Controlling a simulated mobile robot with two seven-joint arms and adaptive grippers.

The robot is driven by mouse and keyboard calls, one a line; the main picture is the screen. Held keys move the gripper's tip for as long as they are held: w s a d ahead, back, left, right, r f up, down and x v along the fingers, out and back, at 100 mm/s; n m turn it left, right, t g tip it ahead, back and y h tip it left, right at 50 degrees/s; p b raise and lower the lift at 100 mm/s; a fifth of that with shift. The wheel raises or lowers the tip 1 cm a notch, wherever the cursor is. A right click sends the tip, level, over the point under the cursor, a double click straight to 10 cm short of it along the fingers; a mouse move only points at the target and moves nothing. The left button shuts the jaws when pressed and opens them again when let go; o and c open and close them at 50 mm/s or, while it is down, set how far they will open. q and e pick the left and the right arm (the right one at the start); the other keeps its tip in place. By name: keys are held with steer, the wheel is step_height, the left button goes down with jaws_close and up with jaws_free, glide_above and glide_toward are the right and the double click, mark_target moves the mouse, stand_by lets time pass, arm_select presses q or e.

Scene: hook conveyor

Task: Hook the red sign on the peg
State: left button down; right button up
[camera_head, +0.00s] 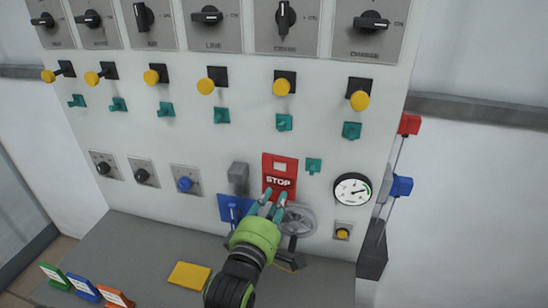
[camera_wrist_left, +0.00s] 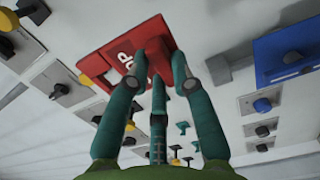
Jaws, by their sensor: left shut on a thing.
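The red sign (camera_head: 281,184) reads STOP and has a pale rectangular opening near its top. It is upright in front of the white panel; I cannot tell whether it touches it. My left gripper (camera_head: 274,198) is at its lower edge. In the left wrist view the gripper (camera_wrist_left: 160,66) is shut on a red block on the face of the red sign (camera_wrist_left: 100,68). A teal peg (camera_head: 314,165) shows just right of the sign. Other teal pegs, such as one above the sign (camera_head: 284,122), stand in a row. Anything behind the sign is hidden. My right gripper is not in view.
A blue plate (camera_head: 229,207) is left of the gripper, and a grey handwheel (camera_head: 298,220) is close right. Yellow knobs (camera_head: 282,87) stick out above. A yellow plate (camera_head: 189,275) lies on the grey ledge (camera_head: 140,238). A gauge (camera_head: 352,189) is at right.

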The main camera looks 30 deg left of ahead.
mark_target(270, 175)
arm_select(q)
steer(key=shift+n+y, duration=0.5)
steer(key=r, duration=0.1)
steer(key=w+a+r, duration=0.1)
steer(key=r+p, duration=0.1)
steer(key=r, duration=0.1)
steer(key=shift+w+a, duration=0.15)
steer(key=shift+a, duration=0.15)
steer(key=shift+w+a+r, duration=0.15)
steer(key=shift+a, duration=0.1)
steer(key=f+x, duration=0.1)
steer(key=x, duration=0.8)
steer(key=shift+f, duration=0.25)
steer(key=shift+w, duration=0.15)
steer(key=c, duration=1)
jaws_free()
